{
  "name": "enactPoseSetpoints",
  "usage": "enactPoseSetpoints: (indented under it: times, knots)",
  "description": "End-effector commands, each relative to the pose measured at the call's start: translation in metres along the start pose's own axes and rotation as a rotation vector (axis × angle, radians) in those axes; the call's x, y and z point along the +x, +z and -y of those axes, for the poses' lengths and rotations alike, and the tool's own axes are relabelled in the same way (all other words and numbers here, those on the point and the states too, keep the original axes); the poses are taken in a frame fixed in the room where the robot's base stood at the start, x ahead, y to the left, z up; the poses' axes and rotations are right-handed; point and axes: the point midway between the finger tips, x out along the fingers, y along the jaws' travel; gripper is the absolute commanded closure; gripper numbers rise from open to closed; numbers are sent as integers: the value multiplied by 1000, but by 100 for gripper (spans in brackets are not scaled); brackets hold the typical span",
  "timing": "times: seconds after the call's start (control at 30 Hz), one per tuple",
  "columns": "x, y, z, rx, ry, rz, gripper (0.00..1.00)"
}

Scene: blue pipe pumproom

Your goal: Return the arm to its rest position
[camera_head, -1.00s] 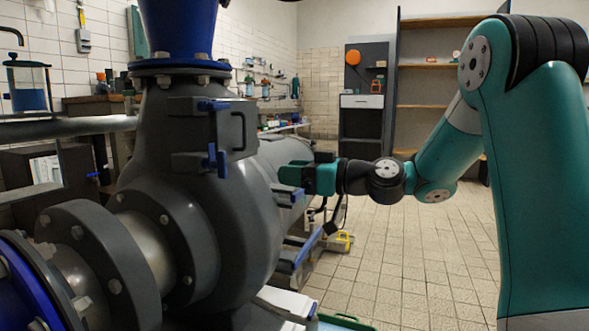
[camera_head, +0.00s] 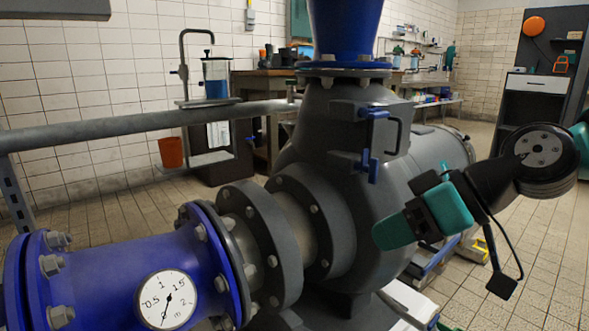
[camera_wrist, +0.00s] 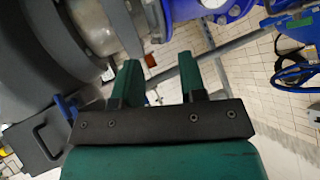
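My gripper (camera_head: 418,216) is in front of the right side of the grey pump housing (camera_head: 345,225) in the head view, with dark wrist parts reaching back to the right edge. In the wrist view my gripper (camera_wrist: 160,72) shows two green fingers held apart with nothing between them, so it is open and empty. The arm is bent and only its end part shows in the head view. The wrist view looks past the fingers at grey pump flanges and blue pipe. I cannot tell the exact gap between gripper and housing.
A blue pipe (camera_head: 110,275) with a round gauge (camera_head: 167,299) fills the lower left. A grey rail (camera_head: 130,125) runs along the left. A workbench (camera_head: 262,86) and a dark cabinet (camera_head: 545,75) stand behind. Tiled floor (camera_head: 555,250) is free at the right.

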Motion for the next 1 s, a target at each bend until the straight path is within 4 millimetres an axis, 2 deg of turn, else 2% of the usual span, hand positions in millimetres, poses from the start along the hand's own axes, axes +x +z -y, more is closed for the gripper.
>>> enactPoseSetpoints:
  times: [0.03, 0.1, 0.2, 0.37, 0.67, 1.0]
  knots:
    - [-15, -3, 32, 20, -7, 96, 62]
    - [-25, 12, 57, 67, 4, 218, 62]
    - [-45, 30, 86, 128, 40, 367, 62]
    - [-85, 57, 120, 222, 130, 563, 62]
    - [-128, 2, 136, 226, 125, 548, 62]
    - [-208, -90, 171, 225, 124, 546, 62]
